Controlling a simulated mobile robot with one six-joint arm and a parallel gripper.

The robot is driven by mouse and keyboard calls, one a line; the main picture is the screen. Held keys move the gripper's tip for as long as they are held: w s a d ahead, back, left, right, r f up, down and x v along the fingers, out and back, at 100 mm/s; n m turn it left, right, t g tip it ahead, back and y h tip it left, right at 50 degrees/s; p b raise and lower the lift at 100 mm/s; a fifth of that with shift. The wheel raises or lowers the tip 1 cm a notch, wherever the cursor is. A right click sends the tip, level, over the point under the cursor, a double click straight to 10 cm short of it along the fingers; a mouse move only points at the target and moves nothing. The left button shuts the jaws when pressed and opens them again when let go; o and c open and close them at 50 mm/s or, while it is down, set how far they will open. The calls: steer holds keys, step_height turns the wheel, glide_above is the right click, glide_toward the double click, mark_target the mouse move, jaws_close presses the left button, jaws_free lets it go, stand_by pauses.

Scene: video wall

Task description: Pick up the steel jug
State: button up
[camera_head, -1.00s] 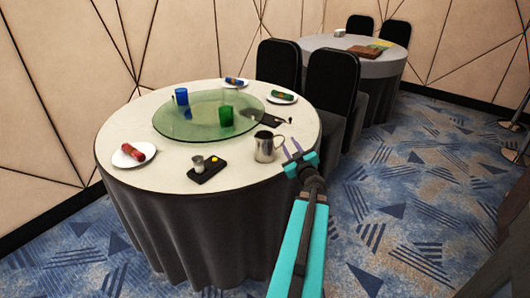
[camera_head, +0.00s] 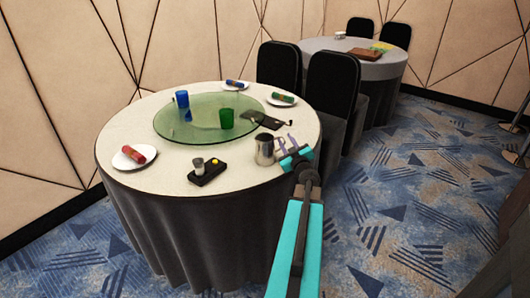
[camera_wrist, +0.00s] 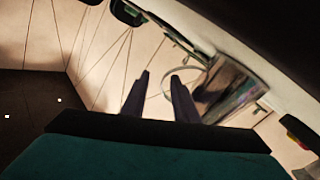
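The steel jug (camera_head: 264,150) stands upright near the right edge of the round white table (camera_head: 135,185). Its handle side faces my gripper (camera_head: 284,140), which is just to the right of the jug. In the wrist view the jug (camera_wrist: 235,88) appears tilted at the right, and its looped handle lies beyond my fingertips. The two dark fingers of my gripper (camera_wrist: 160,78) are apart with nothing clearly between them. I cannot tell whether a finger touches the handle.
A green glass turntable (camera_head: 170,125) carries a blue cup (camera_head: 182,99) and a green cup (camera_head: 226,118). A black tray (camera_head: 206,173) with a small cup lies left of the jug. A dark item (camera_head: 262,119) lies behind it. Black chairs (camera_head: 333,82) stand beyond the table's right edge.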

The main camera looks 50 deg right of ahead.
steer(key=shift+x, duration=2.55)
steer(key=shift+w+a+f, duration=0.1)
steer(key=shift+a, duration=0.05)
jaws_close()
